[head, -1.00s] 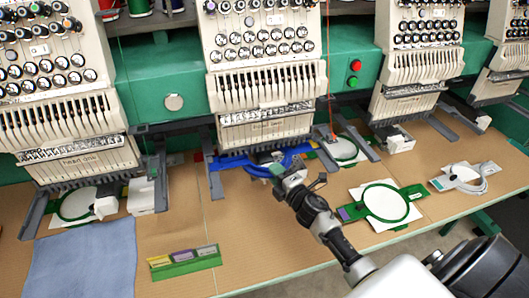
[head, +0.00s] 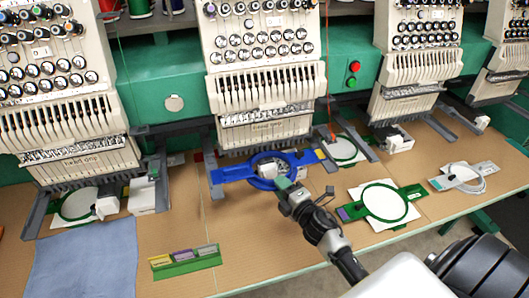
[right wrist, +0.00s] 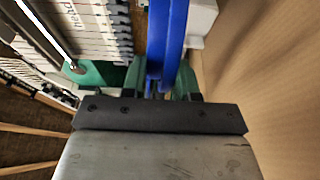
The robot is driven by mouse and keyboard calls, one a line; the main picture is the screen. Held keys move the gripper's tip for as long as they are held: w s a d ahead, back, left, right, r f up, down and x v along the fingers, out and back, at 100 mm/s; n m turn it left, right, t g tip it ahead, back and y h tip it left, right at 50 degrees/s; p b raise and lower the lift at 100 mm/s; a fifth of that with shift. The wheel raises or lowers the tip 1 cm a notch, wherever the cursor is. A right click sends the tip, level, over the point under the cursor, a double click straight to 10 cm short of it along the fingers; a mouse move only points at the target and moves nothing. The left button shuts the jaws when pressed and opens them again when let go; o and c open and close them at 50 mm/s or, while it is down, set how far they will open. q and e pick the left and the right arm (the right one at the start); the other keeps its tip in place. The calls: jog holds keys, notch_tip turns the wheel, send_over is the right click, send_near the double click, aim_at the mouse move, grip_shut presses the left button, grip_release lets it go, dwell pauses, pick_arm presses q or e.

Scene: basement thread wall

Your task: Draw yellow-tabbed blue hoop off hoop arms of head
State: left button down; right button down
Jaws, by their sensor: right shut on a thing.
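The blue hoop (head: 234,174) is under the second machine head (head: 268,105), its ring around a pale machine part. Its left end overlaps the left grey hoop arm (head: 215,191), and its right end, with a small yellow tab (head: 320,154), is by the right grey hoop arm (head: 328,166). I cannot tell whether the ends still touch the arms. My right gripper (head: 284,184) is shut on the hoop's near rim. In the right wrist view the hoop (right wrist: 168,45) stands between the fingers, which are partly hidden. My left gripper is not in view.
A green hoop with white cloth (head: 385,203) lies on the table at right. A green holder with cards (head: 185,258) and a blue cloth (head: 85,262) lie at front left. Neighbouring heads have green hoops beneath them. The tabletop (head: 240,230) in front of the blue hoop is clear.

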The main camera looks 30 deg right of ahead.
jog(key=shift+s+a, duration=0.25)
jog(key=shift+s, duration=0.7)
jog(key=shift+s+a, duration=0.2)
jog(key=shift+s, duration=0.8)
jog(key=shift+s+a, duration=0.25)
jog(key=shift+s, duration=0.7)
jog(key=c, duration=0.8)
grip_release()
